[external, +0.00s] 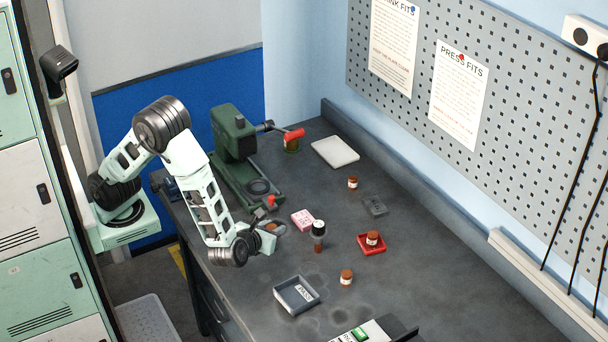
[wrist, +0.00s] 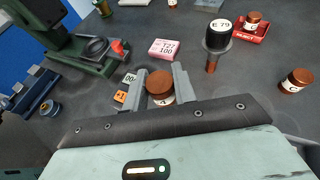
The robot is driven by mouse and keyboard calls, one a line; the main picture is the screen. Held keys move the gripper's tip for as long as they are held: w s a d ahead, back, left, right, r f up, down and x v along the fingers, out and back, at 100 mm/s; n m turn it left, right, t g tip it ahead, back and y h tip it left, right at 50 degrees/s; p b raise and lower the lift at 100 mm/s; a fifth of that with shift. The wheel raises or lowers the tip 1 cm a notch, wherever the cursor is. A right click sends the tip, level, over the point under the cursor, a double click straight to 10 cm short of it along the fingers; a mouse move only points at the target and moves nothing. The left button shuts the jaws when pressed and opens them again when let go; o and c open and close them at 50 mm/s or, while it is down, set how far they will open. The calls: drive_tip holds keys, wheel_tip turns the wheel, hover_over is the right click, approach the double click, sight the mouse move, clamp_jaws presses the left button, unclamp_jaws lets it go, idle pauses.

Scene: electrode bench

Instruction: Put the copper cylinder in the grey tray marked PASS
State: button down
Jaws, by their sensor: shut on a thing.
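My gripper (wrist: 160,92) is shut on a copper cylinder (wrist: 159,80) with a white label, its flat round top facing the wrist camera. The fingers stand on its left and right; most of its label is hidden, and I cannot tell whether it touches the bench. In the external view my gripper (external: 270,229) is low over the bench's near left side. The grey tray (external: 283,303) marked PASS stands to its lower right, apart from it, with no cylinder visible inside. The tray is outside the wrist view.
A black-topped E 79 piece (external: 319,228) stands upright right of my gripper, near a pink block (external: 302,219). Other copper pieces stand at right (external: 346,278), in a red tray (external: 362,249) and farther back (external: 353,183). A green press (external: 238,150) stands behind.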

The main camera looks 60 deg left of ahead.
sight(311, 286)
drive_tip(key=s+d+r+m+t+h+b, duration=0.1)
drive_tip(key=s+d+r+m+h+b, duration=0.1)
drive_tip(key=d+m+h+b, duration=0.95)
drive_tip(key=d+f+n+y+p, duration=0.1)
drive_tip(key=d+f+n+p, duration=0.1)
drive_tip(key=d+f+n+y+p, duration=0.1)
drive_tip(key=d+f+p, duration=0.1)
drive_tip(key=p, duration=0.1)
drive_tip(key=shift+d+f+n+t+y, duration=0.25)
drive_tip(key=shift+d+f+n+t, duration=0.05)
drive_tip(key=shift+f+n, duration=0.1)
drive_tip(key=shift+f, duration=2.25)
drive_tip(key=shift+f, duration=0.1)
drive_tip(key=shift+f, duration=0.15)
drive_tip(key=c, duration=1.1)
unclamp_jaws()
drive_tip(key=shift+c, duration=0.2)
drive_tip(key=shift+r, duration=0.25)
drive_tip(key=v, duration=1.2)
